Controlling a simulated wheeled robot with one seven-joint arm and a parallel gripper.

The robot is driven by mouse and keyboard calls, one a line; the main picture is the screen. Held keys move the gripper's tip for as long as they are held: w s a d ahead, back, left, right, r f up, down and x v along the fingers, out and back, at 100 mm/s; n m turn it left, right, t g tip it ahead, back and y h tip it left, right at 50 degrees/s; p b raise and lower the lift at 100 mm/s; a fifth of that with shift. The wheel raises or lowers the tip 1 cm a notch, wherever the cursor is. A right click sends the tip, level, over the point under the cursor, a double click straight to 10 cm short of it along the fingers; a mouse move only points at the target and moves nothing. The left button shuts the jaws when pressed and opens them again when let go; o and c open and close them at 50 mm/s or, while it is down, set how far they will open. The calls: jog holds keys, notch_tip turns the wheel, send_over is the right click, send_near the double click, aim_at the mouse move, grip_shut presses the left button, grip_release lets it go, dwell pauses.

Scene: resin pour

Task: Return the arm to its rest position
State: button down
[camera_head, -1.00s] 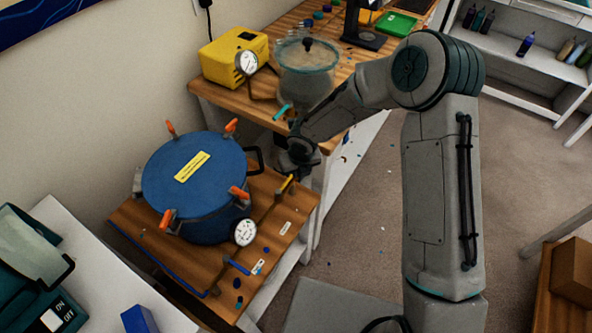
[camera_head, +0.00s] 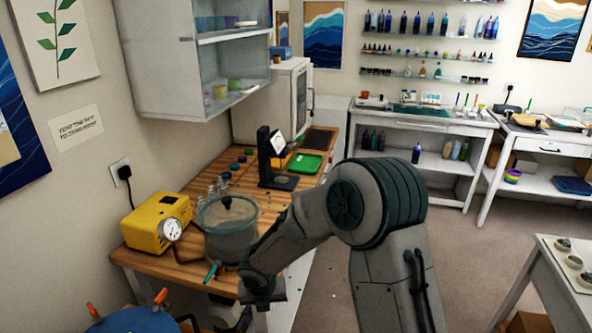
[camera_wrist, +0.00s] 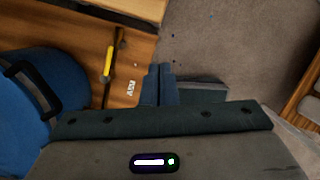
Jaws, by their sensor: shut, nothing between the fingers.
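My gripper (camera_wrist: 160,72) shows in the wrist view with its dark fingers together and nothing between them. It points down past the edge of the low wooden stand (camera_wrist: 140,60), over the floor. In the head view my arm is bent at the elbow. Its wrist end hangs beside the front edge of the wooden bench (camera_head: 190,277), and the fingers cannot be made out there.
The blue pressure pot (camera_wrist: 45,75) stands left of my gripper; its lid (camera_head: 135,321) shows at the lower edge. A clear-walled chamber (camera_head: 228,243) and a yellow pump (camera_head: 155,222) stand on the bench, close to my forearm. Open floor (camera_head: 465,260) lies to the right.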

jog(key=s+d+r+m+h+b, duration=0.1)
jog(key=s+d+r+m, duration=0.2)
jog(key=d+r+m, duration=0.5)
jog(key=s+d+r+m+h, duration=0.1)
jog(key=s+d+r+m, duration=0.1)
jog(key=d+r+m, duration=0.7)
jog(key=s+d+r+m+y, duration=0.1)
jog(key=s+d+r+m, duration=0.1)
jog(key=s+m, duration=0.5)
jog(key=s+d+r+m+b, duration=0.1)
jog(key=s+d+m, duration=0.4)
jog(key=m, duration=0.8)
jog(key=s+r, duration=0.1)
jog(key=s, duration=0.2)
jog(key=shift+s+m+t+y, duration=0.25)
jog(key=shift+m+t+y, duration=0.05)
jog(key=shift+t+y, duration=0.1)
jog(key=shift+a, duration=0.1)
